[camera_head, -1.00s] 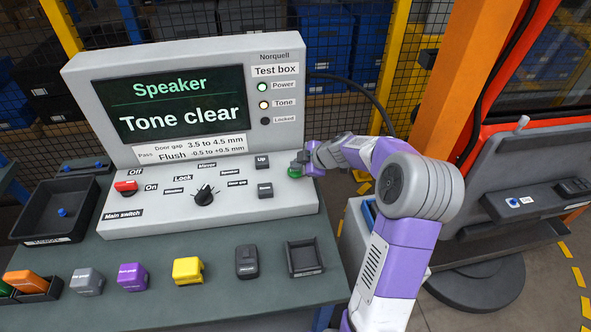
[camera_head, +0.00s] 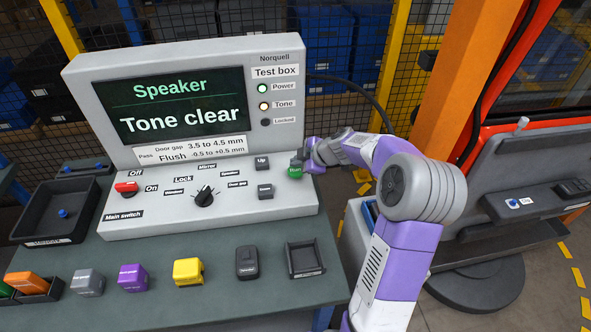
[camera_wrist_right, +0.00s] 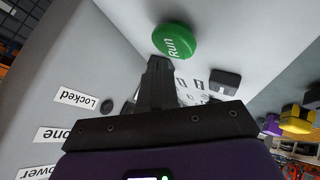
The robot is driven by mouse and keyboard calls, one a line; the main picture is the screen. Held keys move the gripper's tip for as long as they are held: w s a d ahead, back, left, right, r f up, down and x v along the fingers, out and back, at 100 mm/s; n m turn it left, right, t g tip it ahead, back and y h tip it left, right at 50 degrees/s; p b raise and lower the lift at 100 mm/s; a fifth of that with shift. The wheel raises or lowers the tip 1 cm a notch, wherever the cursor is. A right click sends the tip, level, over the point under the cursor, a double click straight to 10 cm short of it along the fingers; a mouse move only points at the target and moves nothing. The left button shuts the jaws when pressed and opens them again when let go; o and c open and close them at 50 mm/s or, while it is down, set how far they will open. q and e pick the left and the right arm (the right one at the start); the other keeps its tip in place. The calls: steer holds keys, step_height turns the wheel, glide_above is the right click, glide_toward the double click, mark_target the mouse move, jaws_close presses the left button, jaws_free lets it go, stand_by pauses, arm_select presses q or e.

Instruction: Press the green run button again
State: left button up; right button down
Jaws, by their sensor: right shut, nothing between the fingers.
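The green run button (camera_head: 295,171) sits at the right of the test box's sloping panel. It also shows in the right wrist view as a green disc marked "Run" (camera_wrist_right: 174,40). My right gripper (camera_head: 306,160) is shut and empty, its tips just to the right of and above the button. In the right wrist view the fingertips (camera_wrist_right: 158,63) are close below the button's edge, with a small gap in the picture; I cannot tell the true distance. The test box (camera_head: 90,65) screen reads "Speaker" and "Tone clear". My left gripper is not in view.
The Power and Tone lamps (camera_head: 264,106) are lit; Locked is dark. A red main switch (camera_head: 126,188), a black knob (camera_head: 204,196) and grey Up and Down keys (camera_head: 265,191) share the panel. Coloured blocks, a black device (camera_head: 246,263) and an empty holder (camera_head: 322,262) line the bench front.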

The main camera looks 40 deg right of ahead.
steer(key=shift+r+p, duration=1.1)
steer(key=shift+r, duration=1.45)
step_height(320, 180, up, 8)
steer(key=p, duration=0.4)
glide_above(298, 172)
steer(key=shift+r, duration=0.15)
